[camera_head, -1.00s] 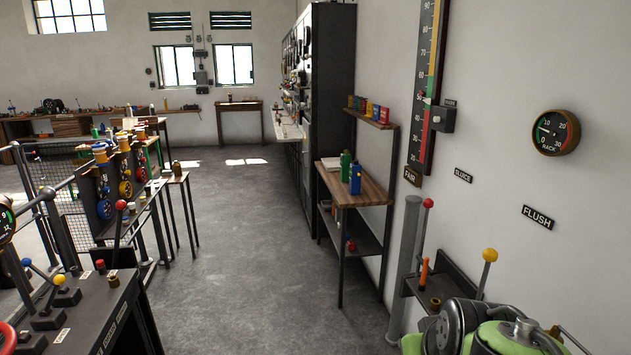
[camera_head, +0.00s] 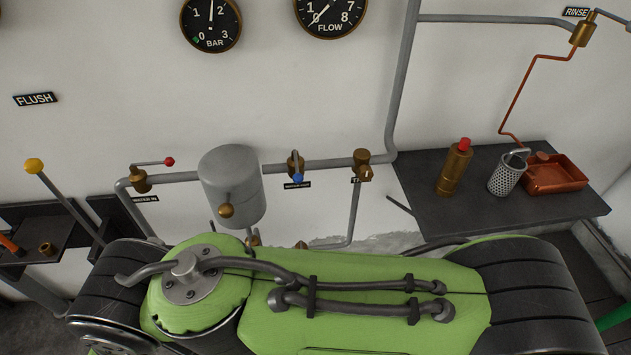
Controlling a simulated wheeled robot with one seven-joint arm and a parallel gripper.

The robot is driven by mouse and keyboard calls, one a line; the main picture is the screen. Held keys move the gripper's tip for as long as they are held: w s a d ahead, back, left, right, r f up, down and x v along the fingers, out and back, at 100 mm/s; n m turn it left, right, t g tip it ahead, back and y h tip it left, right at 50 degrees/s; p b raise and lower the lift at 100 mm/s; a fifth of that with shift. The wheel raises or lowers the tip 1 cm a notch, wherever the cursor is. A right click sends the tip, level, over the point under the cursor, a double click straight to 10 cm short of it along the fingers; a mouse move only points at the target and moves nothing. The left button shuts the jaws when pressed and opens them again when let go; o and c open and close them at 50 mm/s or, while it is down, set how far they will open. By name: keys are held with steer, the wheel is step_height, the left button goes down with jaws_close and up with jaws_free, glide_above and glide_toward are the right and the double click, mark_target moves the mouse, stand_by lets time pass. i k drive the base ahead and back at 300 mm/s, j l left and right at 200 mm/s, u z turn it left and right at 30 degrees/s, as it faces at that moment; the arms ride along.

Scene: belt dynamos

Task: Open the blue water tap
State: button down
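The blue water tap (camera_head: 297,166) is a brass valve on the grey wall pipe, right of a grey tank. Its short lever ends in a blue knob (camera_head: 298,178). The lever stands roughly across the pipe, with the knob low, just above a small dark label (camera_head: 297,185) too small to read surely. My gripper is not in view, and nothing touches the tap.
A red-knobbed valve (camera_head: 140,180) is left of the grey tank (camera_head: 231,184); another brass fitting (camera_head: 362,162) is right of the tap. A green body with black hoses blocks the lower view. A dark shelf (camera_head: 420,203) holds a brass bottle (camera_head: 455,168).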

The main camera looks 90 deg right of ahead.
mark_target(298, 177)
steer(key=z, duration=2.9)
steer(key=k+j+u, duration=0.15)
steer(key=u, duration=0.25)
steer(key=k+j+u, duration=0.1)
steer(key=j+u, duration=0.35)
